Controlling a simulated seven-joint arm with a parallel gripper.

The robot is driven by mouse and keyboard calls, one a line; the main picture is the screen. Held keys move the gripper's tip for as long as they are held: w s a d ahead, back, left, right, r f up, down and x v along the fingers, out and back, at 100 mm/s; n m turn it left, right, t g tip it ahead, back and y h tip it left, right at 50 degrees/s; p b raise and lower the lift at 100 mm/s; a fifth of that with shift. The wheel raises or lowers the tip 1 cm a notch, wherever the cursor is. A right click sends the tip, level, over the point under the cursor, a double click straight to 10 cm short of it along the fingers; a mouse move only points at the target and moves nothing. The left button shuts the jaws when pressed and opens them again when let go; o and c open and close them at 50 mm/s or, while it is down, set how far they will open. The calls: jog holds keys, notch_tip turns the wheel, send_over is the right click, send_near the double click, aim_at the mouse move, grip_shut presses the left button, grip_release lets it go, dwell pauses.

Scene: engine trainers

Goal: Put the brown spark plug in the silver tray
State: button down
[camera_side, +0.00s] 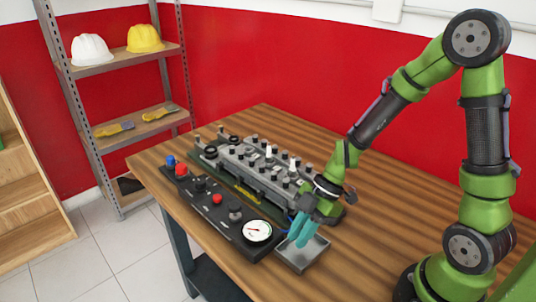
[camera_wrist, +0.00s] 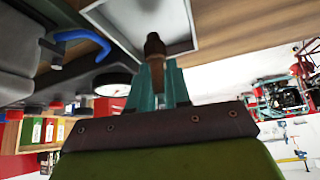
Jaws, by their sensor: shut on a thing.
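My gripper (camera_side: 302,229) is over the silver tray (camera_side: 304,258) at the front of the bench, fingers pointing down. In the wrist view my teal fingers (camera_wrist: 157,88) are shut on a brown spark plug (camera_wrist: 154,46). The plug sticks out past the fingertips, with the tray (camera_wrist: 178,25) behind it in the picture. I cannot tell how far the plug is from the tray floor. In the side view the fingers hide the plug.
The engine block (camera_side: 262,165) with several dark plugs, and some white ones, stands left of my gripper. The black control panel (camera_side: 215,208) with a gauge (camera_side: 257,231) lies beside the tray. A blue hose (camera_wrist: 78,38) is near. The bench (camera_side: 400,200) is clear to the right.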

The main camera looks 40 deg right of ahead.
jog(key=shift+f, duration=0.8)
jog(key=shift+f, duration=0.15)
jog(key=c, duration=1.1)
grip_release()
jog(key=shift+s+d+r+m+t+h, duration=0.8)
jog(key=shift+s+r+m+t, duration=0.2)
jog(key=shift+r+m, duration=2.5)
jog(key=shift+s+d+r+m+t+h, duration=0.65)
jog(key=shift+s+d+r+m+t, duration=0.35)
jog(key=shift+r+m, duration=2.45)
jog(key=shift+s+d+r+m+t+h, duration=0.95)
jog(key=shift+r+m, duration=1.9)
jog(key=shift+r, duration=1.25)
